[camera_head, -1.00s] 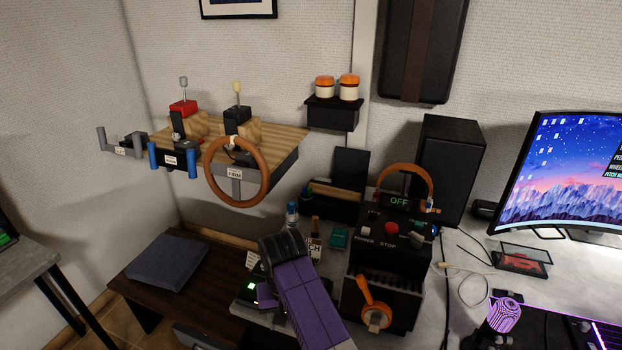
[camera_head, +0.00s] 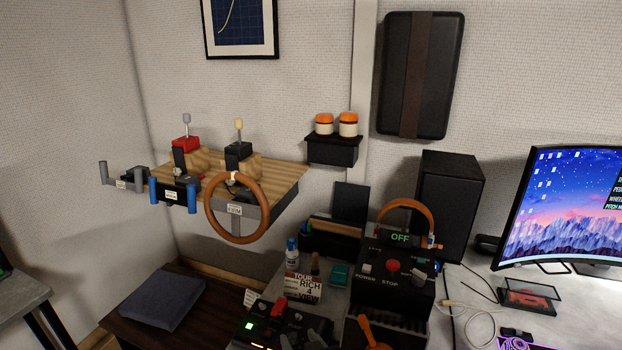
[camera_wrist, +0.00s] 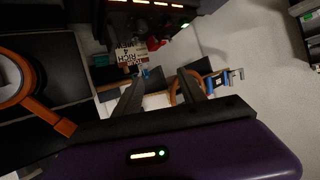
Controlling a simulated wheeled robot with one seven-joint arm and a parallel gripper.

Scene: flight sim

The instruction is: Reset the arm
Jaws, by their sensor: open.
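My gripper (camera_wrist: 162,92) shows in the wrist view, with its two dark fingers apart and nothing between them. Its purple body fills the bottom of that view. The arm and gripper are not clearly in the head view. Beyond the fingers, the wrist view shows a brown ring-shaped wheel (camera_wrist: 182,88), a small lettered sign (camera_wrist: 128,56) and a large orange ring (camera_wrist: 14,78) at the left edge. No touching is visible.
In the head view, a wooden shelf with an orange wheel (camera_head: 237,238) hangs on the left wall. A black control box (camera_head: 395,283) reads OFF. A black speaker (camera_head: 446,205) and a monitor (camera_head: 570,205) stand to the right. A cushion (camera_head: 162,299) lies lower left.

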